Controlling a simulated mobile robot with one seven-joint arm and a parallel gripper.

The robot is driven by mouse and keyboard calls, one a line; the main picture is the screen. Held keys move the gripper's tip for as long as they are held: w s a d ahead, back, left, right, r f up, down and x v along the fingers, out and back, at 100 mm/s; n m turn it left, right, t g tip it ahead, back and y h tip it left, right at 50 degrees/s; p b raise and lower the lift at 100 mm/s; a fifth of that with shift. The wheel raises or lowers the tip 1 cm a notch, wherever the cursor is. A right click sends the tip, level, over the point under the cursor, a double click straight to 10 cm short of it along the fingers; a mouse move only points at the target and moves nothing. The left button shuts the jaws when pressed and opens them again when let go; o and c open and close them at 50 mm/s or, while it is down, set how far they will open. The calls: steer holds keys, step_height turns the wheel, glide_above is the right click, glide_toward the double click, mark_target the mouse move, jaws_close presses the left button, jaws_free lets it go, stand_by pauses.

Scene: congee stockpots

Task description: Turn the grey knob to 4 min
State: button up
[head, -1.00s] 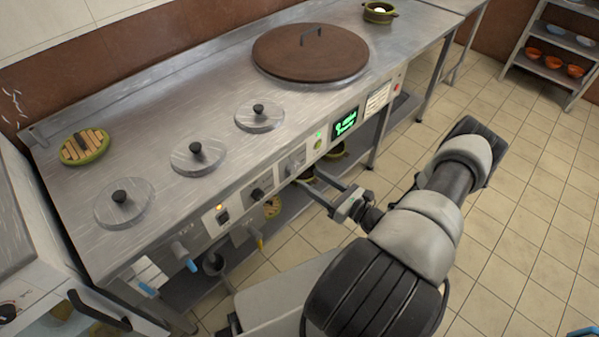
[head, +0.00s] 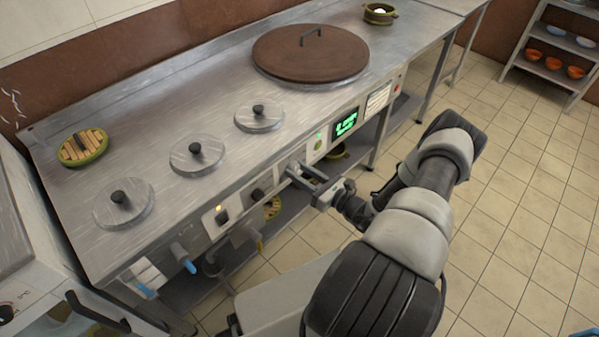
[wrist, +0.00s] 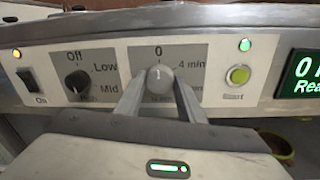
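The grey knob (wrist: 160,77) is on the front panel in the wrist view. Its pale mark points up, toward the 0. The "4 min" label (wrist: 191,64) is to its upper right; lower labels are partly hidden by my fingers. My gripper (wrist: 161,88) is open, with one finger on each side of the knob. Whether the fingers touch it I cannot tell. In the head view my gripper (head: 303,174) reaches the panel from the front, and its fingers mostly hide the knob.
A green start button (wrist: 238,75) and a green display (wrist: 304,75) are to the right.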

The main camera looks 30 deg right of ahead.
steer(key=shift+o, duration=0.2)
steer(key=shift+m, duration=0.3)
steer(key=m+b, duration=0.1)
steer(key=m, duration=0.1)
steer(key=shift+f+m, duration=0.15)
steer(key=shift+m, duration=0.25)
steer(key=m+b, duration=0.1)
steer(key=m, duration=0.1)
steer(key=shift+m+t, duration=0.3)
steer(key=shift+m, duration=0.1)
steer(key=m+b, duration=0.1)
steer(key=m, duration=0.4)
steer(key=shift+m, duration=0.4)
steer(key=o, duration=1)
steer(key=shift+o, duration=0.2)
steer(key=p+v, duration=0.1)
steer(key=v, duration=1.6)
steer(key=shift+s+a+p, duration=0.2)
steer(key=shift+s+p, duration=0.1)
